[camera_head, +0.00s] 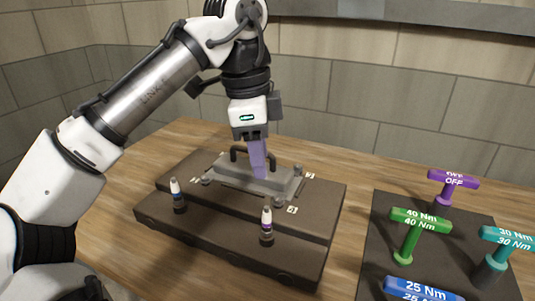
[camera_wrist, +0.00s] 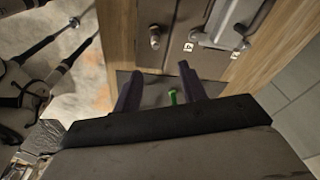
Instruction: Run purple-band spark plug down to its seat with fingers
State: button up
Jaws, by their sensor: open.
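The purple-band spark plug (camera_head: 266,225) stands upright at the front right of the dark block (camera_head: 225,262), with a white top and a dark lower part. My gripper (camera_head: 260,176) points down over the grey cover, behind and above the plug and apart from it. In the wrist view my gripper's two purple fingers (camera_wrist: 160,75) are spread with no plug between them. A plug-like part (camera_wrist: 155,38) shows beyond the fingertips; its band cannot be made out. How deep the purple-band plug sits is hard to tell.
A blue-band spark plug (camera_head: 178,196) stands at the block's left. The grey cover with a dark handle (camera_head: 250,182) lies on the block. On a dark mat at right stand purple OFF (camera_head: 453,180), green 40 Nm (camera_head: 420,220), teal 30 Nm (camera_head: 508,240) and blue 25 Nm (camera_head: 422,290) tools.

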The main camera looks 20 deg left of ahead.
aim_at(267, 208)
jog(key=f, duration=0.4)
jog(key=d+f+p, duration=0.1)
jog(key=f, duration=0.8)
jog(key=shift+d+f, duration=0.25)
jog(key=shift+f, duration=0.15)
jog(key=shift+c, duration=0.3)
